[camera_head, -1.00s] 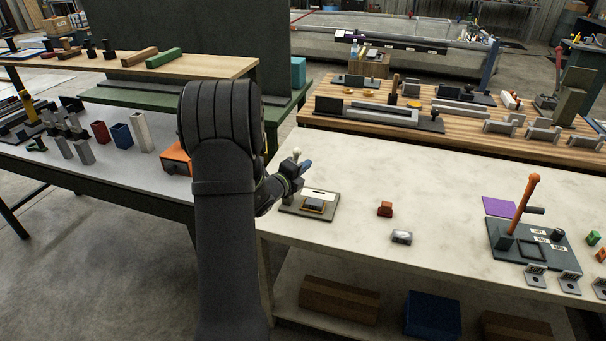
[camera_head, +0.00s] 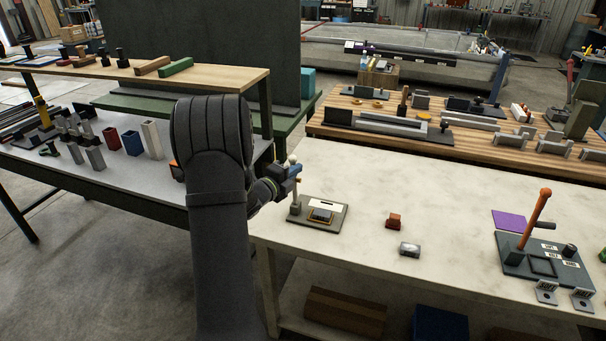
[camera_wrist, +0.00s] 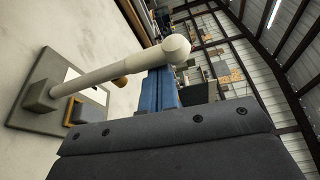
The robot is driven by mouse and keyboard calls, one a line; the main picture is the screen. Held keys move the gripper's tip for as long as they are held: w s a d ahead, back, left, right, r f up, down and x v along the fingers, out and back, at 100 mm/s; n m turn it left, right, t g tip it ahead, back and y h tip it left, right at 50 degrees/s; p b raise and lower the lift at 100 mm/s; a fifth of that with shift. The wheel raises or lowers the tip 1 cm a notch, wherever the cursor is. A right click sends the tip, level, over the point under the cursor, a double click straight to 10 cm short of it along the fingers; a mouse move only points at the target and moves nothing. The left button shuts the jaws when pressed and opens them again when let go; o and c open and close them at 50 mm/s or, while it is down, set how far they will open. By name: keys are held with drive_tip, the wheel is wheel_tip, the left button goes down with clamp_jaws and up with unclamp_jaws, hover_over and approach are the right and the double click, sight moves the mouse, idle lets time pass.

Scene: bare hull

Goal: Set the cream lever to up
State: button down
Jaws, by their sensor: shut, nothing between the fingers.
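The cream lever (camera_head: 294,185) has a round cream knob and stands up, roughly vertical in the head view, from a block at the left of a grey-green base plate (camera_head: 338,222). In the wrist view the lever's shaft (camera_wrist: 110,74) runs from the plate's block to the knob (camera_wrist: 176,47), which is close to the camera. My gripper (camera_head: 298,173) has blue fingers, shut and empty, beside the upper shaft just below the knob. The fingers (camera_wrist: 160,88) look very close to the shaft in the wrist view; I cannot tell whether they touch.
An orange-handled lever fixture (camera_head: 533,222) and purple sheet (camera_head: 508,218) are farther right. A grey table (camera_head: 100,185) stands left across a gap.

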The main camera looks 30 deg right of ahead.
idle(0.3)
drive_tip(key=s+d, duration=0.3)
drive_tip(key=v, duration=1)
drive_tip(key=shift+a, duration=0.15)
drive_tip(key=shift+w+f, duration=0.1)
drive_tip(key=shift+w, duration=0.05)
drive_tip(key=w+d, duration=0.6)
drive_tip(key=d, duration=0.1)
drive_tip(key=shift+w, duration=0.2)
drive_tip(key=shift+f, duration=0.1)
